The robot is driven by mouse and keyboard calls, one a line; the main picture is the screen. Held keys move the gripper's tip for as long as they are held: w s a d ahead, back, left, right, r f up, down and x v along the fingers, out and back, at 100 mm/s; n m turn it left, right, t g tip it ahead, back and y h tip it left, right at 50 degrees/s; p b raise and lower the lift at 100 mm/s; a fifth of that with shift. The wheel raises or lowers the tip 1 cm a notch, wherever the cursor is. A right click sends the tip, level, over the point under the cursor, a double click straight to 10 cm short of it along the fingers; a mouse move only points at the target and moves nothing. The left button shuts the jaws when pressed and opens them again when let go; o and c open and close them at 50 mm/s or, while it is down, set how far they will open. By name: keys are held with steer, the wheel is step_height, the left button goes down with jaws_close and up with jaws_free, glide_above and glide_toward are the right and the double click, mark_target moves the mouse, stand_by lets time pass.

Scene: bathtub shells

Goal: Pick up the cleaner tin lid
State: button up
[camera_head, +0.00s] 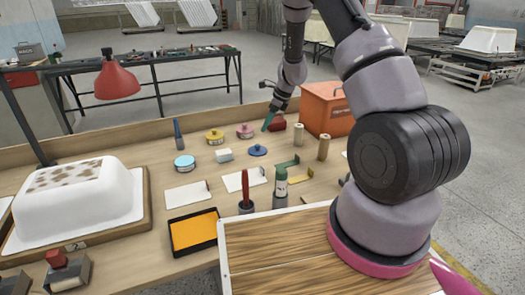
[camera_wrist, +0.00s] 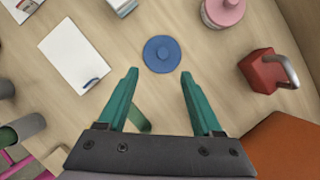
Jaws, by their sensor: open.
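A round blue lid (camera_head: 257,150) with a small raised knob lies flat on the wooden bench. It also shows near the top middle of the wrist view (camera_wrist: 161,54), fully in sight. My gripper (camera_wrist: 158,82) is open and empty, with its two teal fingers pointing down at the bench. The lid lies just ahead of the fingertips, between their lines and apart from them. In the head view my gripper (camera_head: 267,122) hangs above the bench, behind the lid. A light blue tin (camera_head: 184,162) stands to the left of the lid.
A pink tin (camera_head: 245,131) and a red padlock (camera_wrist: 262,70) are close to the lid. A yellow tin (camera_head: 215,137), a white block (camera_head: 224,155) and white cards (camera_wrist: 74,55) lie to the left. An orange box (camera_head: 325,108) stands at the right.

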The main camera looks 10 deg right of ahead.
glide_above(259, 146)
steer(key=s+d, duration=0.2)
steer(key=f, duration=0.5)
steer(key=shift+w+d+f, duration=0.15)
steer(key=shift+w+f, duration=0.05)
steer(key=shift+f, duration=0.15)
steer(key=shift+w+x, duration=0.2)
steer(key=shift+x, duration=2.9)
steer(key=shift+r, duration=0.15)
jaws_close()
